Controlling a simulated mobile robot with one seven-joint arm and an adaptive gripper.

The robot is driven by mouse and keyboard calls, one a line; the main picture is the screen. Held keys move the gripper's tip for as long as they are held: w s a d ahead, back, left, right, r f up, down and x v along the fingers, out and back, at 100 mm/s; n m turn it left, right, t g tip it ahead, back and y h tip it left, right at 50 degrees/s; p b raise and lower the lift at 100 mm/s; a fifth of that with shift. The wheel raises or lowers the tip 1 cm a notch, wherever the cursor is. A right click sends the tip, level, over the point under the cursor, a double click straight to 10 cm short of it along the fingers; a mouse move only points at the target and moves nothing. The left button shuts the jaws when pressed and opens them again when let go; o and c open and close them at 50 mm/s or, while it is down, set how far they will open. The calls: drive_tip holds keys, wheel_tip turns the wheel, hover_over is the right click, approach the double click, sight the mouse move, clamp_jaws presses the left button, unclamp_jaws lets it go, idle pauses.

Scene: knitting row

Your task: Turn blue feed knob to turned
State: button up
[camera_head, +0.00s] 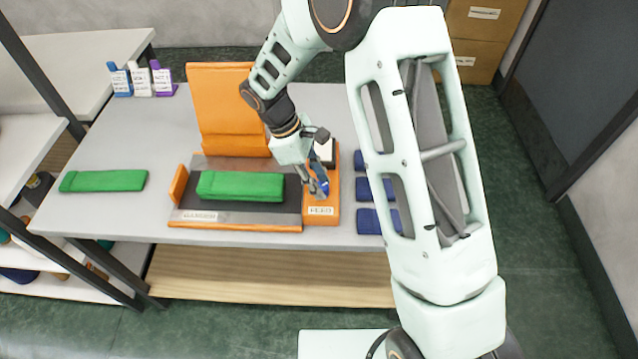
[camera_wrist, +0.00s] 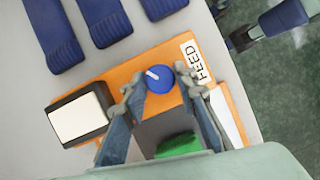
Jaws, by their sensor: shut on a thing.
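The blue feed knob (camera_wrist: 160,79) is a round blue knob with a white pointer line, on an orange panel (camera_wrist: 122,77) next to a white FEED label (camera_wrist: 196,60). In the wrist view the pointer slants from the knob's middle toward the upper left. My gripper (camera_wrist: 162,86) is shut on the knob, one finger on each side. In the head view my gripper (camera_head: 319,186) reaches down over the panel, and only a small part of the blue knob (camera_head: 323,189) shows between the fingers.
A green folded cloth (camera_head: 240,187) lies on the orange and grey machine left of the knob. A black box with a white face (camera_wrist: 79,113) stands near my gripper. Blue folded pieces (camera_head: 372,190) lie to the right. Another green cloth (camera_head: 103,181) lies far left.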

drive_tip(key=m+g, duration=0.1)
drive_tip(key=m, duration=0.2)
drive_tip(key=m+g+y+b, duration=0.1)
drive_tip(key=m, duration=0.2)
drive_tip(key=shift+w+d+m, duration=0.1)
drive_tip(key=shift+w+m, duration=0.05)
drive_tip(key=shift+m, duration=0.15)
idle(0.5)
drive_tip(key=o, duration=1.2)
drive_tip(key=shift+c, duration=0.2)
drive_tip(key=v, duration=1.2)
drive_tip(key=shift+w+d, duration=0.15)
drive_tip(key=shift+d, duration=0.05)
